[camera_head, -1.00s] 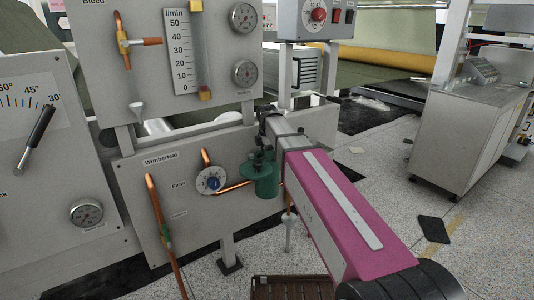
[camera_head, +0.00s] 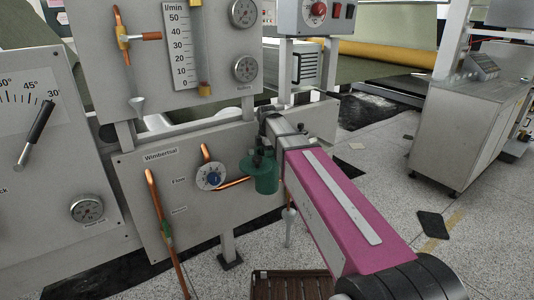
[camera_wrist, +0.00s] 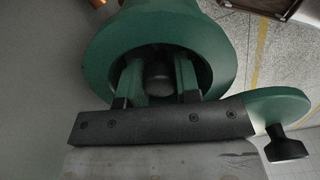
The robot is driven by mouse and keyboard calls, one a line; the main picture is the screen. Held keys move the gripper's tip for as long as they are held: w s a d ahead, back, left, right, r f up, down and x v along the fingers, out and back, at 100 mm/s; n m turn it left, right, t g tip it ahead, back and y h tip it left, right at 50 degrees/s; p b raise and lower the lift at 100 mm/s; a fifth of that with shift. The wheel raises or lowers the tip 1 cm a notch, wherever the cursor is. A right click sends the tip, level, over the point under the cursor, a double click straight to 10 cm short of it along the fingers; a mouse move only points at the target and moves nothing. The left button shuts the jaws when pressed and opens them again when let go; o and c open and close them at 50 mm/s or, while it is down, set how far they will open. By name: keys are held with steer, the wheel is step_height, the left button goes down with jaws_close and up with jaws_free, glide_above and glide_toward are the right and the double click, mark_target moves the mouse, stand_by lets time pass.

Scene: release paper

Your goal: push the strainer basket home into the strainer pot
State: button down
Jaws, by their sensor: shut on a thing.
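The green strainer pot (camera_head: 262,181) is mounted on the front of the grey panel, below the end of my arm. In the wrist view its wide green rim (camera_wrist: 101,52) surrounds a dark round opening. My gripper (camera_wrist: 160,80) reaches into this opening with its two fingers apart, one on each side. Between them is a grey rounded part, seemingly the strainer basket (camera_wrist: 158,87); most of it is hidden, and its depth in the pot cannot be told. In the head view my gripper (camera_head: 265,145) is directly above the pot, and its fingertips are hidden.
A green disc (camera_wrist: 263,106) with a black knob (camera_wrist: 286,148) lies beside the pot opening. A brown slatted crate (camera_head: 290,286) is on the floor below.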

steer(key=shift+f, duration=0.7)
steer(key=c, duration=0.8)
jaws_free()
steer(key=shift+o, duration=0.2)
step_height(320, 180, up, 11)
steer(key=shift+f, duration=0.1)
